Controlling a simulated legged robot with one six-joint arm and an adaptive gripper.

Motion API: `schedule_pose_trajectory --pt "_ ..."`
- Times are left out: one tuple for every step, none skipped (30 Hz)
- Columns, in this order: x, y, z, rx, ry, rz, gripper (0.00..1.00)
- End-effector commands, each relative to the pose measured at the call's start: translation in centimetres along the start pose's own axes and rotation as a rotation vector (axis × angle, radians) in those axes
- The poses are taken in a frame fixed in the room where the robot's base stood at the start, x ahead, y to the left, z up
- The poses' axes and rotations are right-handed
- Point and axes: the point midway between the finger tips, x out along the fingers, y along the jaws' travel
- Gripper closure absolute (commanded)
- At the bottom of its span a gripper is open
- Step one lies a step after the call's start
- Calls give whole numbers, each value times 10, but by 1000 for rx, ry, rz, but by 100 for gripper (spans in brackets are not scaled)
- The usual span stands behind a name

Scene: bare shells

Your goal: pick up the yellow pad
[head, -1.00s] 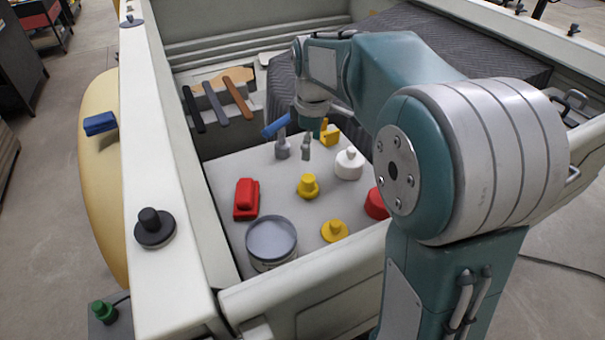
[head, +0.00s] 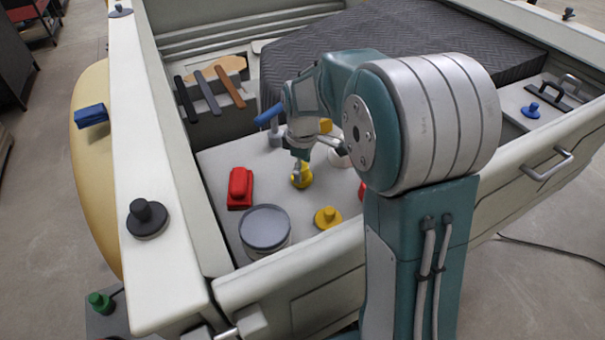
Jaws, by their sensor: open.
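Three yellow pieces are in the open shell in the head view; I cannot tell for sure which is the pad. A yellow knobbed piece (head: 304,182) stands on the light floor, directly under my gripper (head: 299,168). My gripper points down with its fingers at the top of this piece and partly covers it; it is open. I cannot tell whether the fingers touch it. A flat yellow disc with a knob (head: 328,218) lies nearer to me, apart from the gripper. Another yellow piece (head: 326,125) stands farther back, partly hidden by my arm.
A round grey-topped tin (head: 264,228) and a red block (head: 240,188) stand left of the gripper. A white piece (head: 340,158) and a red piece are mostly behind my arm. The shell's walls (head: 290,285) surround the floor. Three bars (head: 208,92) lean at the back left.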

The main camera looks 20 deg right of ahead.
Motion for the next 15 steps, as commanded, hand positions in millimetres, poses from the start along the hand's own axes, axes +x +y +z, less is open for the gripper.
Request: schedule_pose_trajectory --pt "0 0 0 0 0 0 12" --pt "0 0 0 0 0 0 12" --pt "0 0 0 0 0 0 12" --pt "0 0 0 0 0 0 12" --pt "0 0 0 0 0 0 25" --pt "0 0 0 0 0 0 43" --pt "0 0 0 0 0 0 56" --pt "0 0 0 0 0 0 70" --pt "-1 0 0 0 0 0 82" --pt "0 0 0 0 0 0 85" --pt "0 0 0 0 0 0 85" --pt "0 0 0 0 0 0 86" --pt "0 0 1 0 0 0 86" --pt "0 1 1 0 0 -1 86" --pt "0 1 1 0 0 -1 86"
